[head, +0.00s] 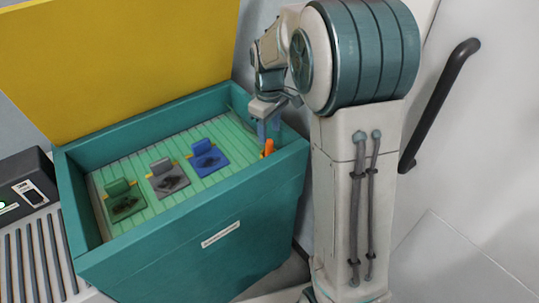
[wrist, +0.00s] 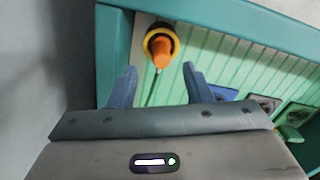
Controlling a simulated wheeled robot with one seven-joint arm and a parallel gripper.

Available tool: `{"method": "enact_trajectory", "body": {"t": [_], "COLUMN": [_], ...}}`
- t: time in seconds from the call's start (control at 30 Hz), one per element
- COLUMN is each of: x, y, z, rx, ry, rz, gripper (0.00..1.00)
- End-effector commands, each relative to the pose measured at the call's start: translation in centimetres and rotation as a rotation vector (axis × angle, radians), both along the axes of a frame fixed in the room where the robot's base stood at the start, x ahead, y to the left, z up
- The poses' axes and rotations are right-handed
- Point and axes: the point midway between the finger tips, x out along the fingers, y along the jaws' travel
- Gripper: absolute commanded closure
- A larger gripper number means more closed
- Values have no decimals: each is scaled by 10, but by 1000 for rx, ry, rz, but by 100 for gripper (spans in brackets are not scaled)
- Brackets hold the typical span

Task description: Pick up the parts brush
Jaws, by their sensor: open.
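An orange handle, which looks like the parts brush (head: 268,147), stands at the right end of the teal box. In the wrist view the orange brush (wrist: 161,52) sits in a dark and yellow round collar, and its lower part is hidden. My gripper (head: 268,128) is over that end of the box, just above and beside the orange handle. In the wrist view my gripper (wrist: 160,76) is open and empty. Its two blue fingers are spread to either side of the line to the handle, which shows beyond the fingertips. I see no contact.
The teal box (head: 190,238) has raised walls and a yellow lid (head: 120,60) standing open behind. On its green ribbed floor lie a green (head: 122,200), a grey (head: 168,178) and a blue plate (head: 208,157). A dark control unit (head: 28,185) is at the left.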

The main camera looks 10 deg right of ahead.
Motion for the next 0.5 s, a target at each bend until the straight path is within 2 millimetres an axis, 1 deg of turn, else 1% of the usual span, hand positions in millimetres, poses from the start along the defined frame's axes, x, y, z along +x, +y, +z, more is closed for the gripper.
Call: {"method": "enact_trajectory", "body": {"t": [0.17, 0.3, 0.4, 0.5], "x": [-1, -3, -3, -3], "y": [0, 0, 0, 0], "z": [-13, -35, -48, -55], "rx": [-1, -1, -1, -1], "ry": [2, 4, 2, 2], "rz": [0, 0, 0, 0], "gripper": [55, 55, 55, 55]}}
